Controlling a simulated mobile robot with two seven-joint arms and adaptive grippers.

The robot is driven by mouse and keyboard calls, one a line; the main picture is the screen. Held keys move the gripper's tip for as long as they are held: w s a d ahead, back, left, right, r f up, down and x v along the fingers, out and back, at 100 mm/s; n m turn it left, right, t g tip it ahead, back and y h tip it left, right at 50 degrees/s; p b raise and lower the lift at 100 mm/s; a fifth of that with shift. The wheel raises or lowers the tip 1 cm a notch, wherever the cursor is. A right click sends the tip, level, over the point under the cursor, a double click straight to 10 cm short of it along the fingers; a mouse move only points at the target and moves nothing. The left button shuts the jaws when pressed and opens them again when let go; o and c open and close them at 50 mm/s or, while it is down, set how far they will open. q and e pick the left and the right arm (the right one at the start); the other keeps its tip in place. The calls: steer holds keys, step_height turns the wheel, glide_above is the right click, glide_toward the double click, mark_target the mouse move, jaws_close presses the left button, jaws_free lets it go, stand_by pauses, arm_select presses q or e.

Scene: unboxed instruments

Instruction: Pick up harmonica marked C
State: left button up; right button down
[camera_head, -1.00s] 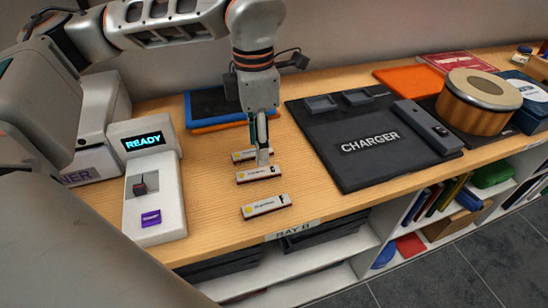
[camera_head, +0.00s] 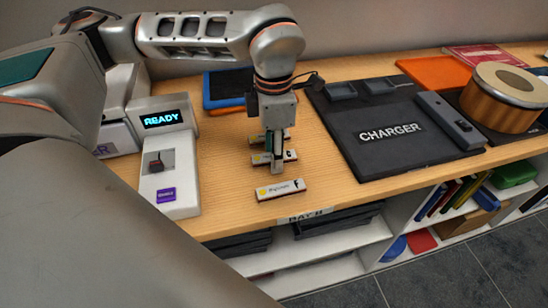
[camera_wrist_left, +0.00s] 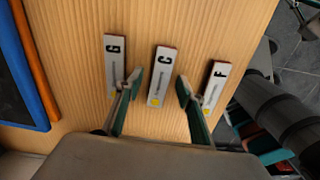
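The harmonica marked C (camera_wrist_left: 162,76) is a white bar with dark red-brown sides, lying on the wooden top between the harmonica marked G (camera_wrist_left: 115,62) and the harmonica marked F (camera_wrist_left: 215,84). My left gripper (camera_wrist_left: 158,85) is open, with one finger on each side of the C harmonica and visible gaps to it. In the head view the left gripper (camera_head: 277,168) points down over the C harmonica (camera_head: 262,159) and covers part of it. The F harmonica (camera_head: 280,190) lies in front; the G harmonica, behind, is mostly hidden. My right gripper is not in view.
A white device with a READY display (camera_head: 168,119) stands left of the harmonicas. A black CHARGER mat (camera_head: 350,150) lies to the right, with a gold drum (camera_head: 500,100) beyond it. Blue and orange flat items (camera_wrist_left: 20,75) lie behind. The shelf front edge is close to the F harmonica.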

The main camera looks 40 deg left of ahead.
arm_select(q)
jaws_close()
steer(key=shift+r, duration=0.1)
